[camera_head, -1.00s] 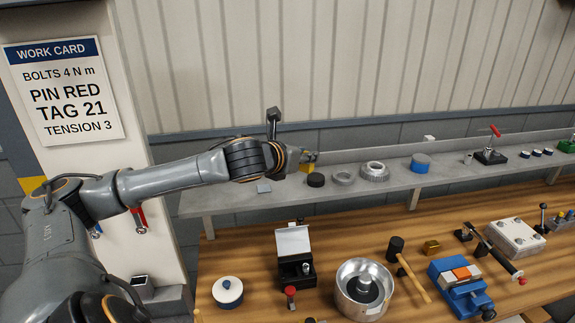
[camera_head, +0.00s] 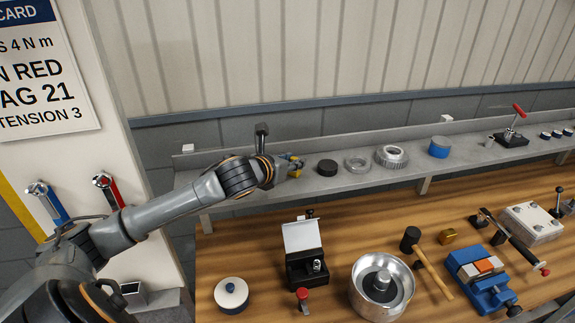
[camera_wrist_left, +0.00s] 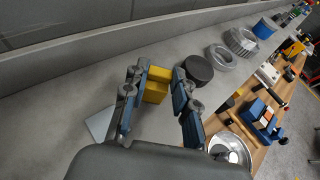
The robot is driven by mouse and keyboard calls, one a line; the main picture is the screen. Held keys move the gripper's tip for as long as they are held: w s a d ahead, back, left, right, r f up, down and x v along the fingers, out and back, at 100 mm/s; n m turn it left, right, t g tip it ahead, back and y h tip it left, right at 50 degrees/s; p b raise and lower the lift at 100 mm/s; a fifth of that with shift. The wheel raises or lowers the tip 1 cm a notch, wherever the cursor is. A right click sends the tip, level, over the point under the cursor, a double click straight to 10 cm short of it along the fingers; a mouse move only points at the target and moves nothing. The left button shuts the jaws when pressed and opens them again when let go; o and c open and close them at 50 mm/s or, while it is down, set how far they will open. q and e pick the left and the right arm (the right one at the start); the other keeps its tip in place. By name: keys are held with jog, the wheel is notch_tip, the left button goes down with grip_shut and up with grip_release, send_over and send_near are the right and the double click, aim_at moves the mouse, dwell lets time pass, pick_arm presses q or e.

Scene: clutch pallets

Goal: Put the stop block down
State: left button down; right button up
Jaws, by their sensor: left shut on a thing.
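The stop block, a yellow block (camera_wrist_left: 156,84), sits between the fingers of my left gripper (camera_wrist_left: 157,92) in the left wrist view. That gripper is shut on it, over the left part of the grey shelf. In the head view my left gripper (camera_head: 291,166) is beside a black disc (camera_head: 327,167), with a little yellow showing at the fingers. The fingers hide part of the block, and I cannot tell whether its underside touches the shelf (camera_head: 345,183). My right gripper is in neither view.
Right of the disc stand a grey ring (camera_head: 357,163), a toothed ring (camera_head: 390,156) and a blue cylinder (camera_head: 439,148). A flat grey plate (camera_wrist_left: 100,124) lies left of the gripper in the wrist view. The wooden bench below holds an open black box (camera_head: 305,268) and a metal bowl (camera_head: 358,288).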

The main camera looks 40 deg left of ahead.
pick_arm(q)
jog(key=shift+d, duration=0.1)
jog(key=shift+s+d+r, duration=0.1)
jog(key=shift+s+d, duration=0.15)
jog(key=c, duration=1.1)
grip_release()
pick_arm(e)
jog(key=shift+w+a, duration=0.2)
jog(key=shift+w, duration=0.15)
pick_arm(q)
jog(key=shift+o, duration=0.2)
